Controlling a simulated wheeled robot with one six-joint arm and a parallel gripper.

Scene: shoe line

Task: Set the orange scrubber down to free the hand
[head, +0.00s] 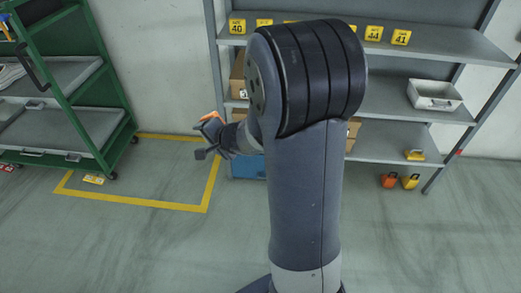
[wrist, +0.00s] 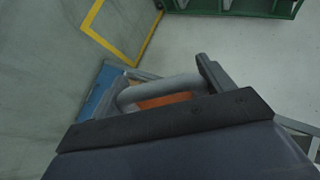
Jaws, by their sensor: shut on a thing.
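The orange scrubber (head: 211,116) shows as a small orange patch at the top of my gripper (head: 206,138) in the head view. My gripper is shut on it and holds it up in the air, left of the shelf unit. In the wrist view an orange part of the scrubber (wrist: 165,100) shows behind a grey curved bar, beside a dark finger of my gripper (wrist: 205,80). Most of the scrubber is hidden by the gripper and wrist.
A grey shelf unit (head: 384,155) carries yellow number tags, a metal bin (head: 435,95) and a small yellow item (head: 413,154). Orange (head: 388,181) and yellow (head: 410,182) items stand at its foot. A blue box (head: 247,166) is low behind my arm. A green rack (head: 88,93) stands left, near yellow floor lines (head: 140,201).

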